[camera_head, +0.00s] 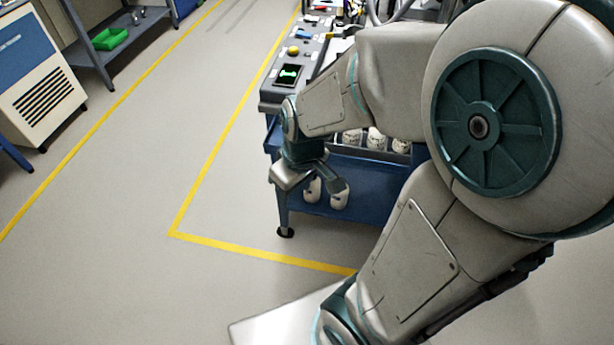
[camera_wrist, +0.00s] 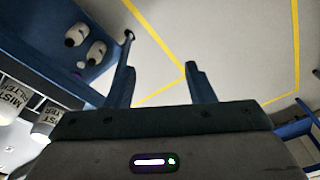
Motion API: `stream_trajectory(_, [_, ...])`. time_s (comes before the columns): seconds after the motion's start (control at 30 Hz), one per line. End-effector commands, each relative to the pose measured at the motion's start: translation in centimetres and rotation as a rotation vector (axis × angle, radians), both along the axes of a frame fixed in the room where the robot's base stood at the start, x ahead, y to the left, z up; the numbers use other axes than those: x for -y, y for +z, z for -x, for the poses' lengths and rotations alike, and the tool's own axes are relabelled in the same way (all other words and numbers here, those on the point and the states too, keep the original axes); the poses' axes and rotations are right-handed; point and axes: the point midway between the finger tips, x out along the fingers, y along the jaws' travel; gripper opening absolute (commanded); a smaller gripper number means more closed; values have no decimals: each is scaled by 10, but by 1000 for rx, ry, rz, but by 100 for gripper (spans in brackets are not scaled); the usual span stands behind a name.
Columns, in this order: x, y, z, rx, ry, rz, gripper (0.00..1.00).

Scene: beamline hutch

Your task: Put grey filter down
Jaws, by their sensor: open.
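My gripper (camera_head: 312,180) is open and empty, hanging beside the near end of a blue cart (camera_head: 362,182). Its two fingers are spread apart in the wrist view (camera_wrist: 160,82), with only floor between them. Pale canisters (camera_head: 376,139) stand in a row on the cart behind my arm; the wrist view shows "MIST FILTER" printed on such canisters (camera_wrist: 48,118). Two more pale canisters (camera_wrist: 75,35) sit low in the cart, also partly visible behind the fingers in the head view (camera_head: 339,199). I cannot tell which canister, if any, is the grey filter.
A grey control panel (camera_head: 292,70) with a green-lit screen and a yellow knob stands behind the cart. Yellow lines (camera_head: 250,248) mark the open floor. A white and blue cabinet (camera_head: 35,95) and a shelf with a green tray (camera_head: 110,38) are at left.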

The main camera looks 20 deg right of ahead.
Motion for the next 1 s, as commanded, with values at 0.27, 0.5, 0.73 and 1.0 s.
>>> stream_trajectory(0.27, [6, 68, 35, 70, -336, -11, 49])
stream_trajectory(0.5, [8, 83, 48, 89, -439, 7, 49])
stream_trajectory(0.73, [7, 82, 47, 88, -440, 6, 49])
stream_trajectory(1.0, [7, 82, 47, 88, -439, 6, 36])
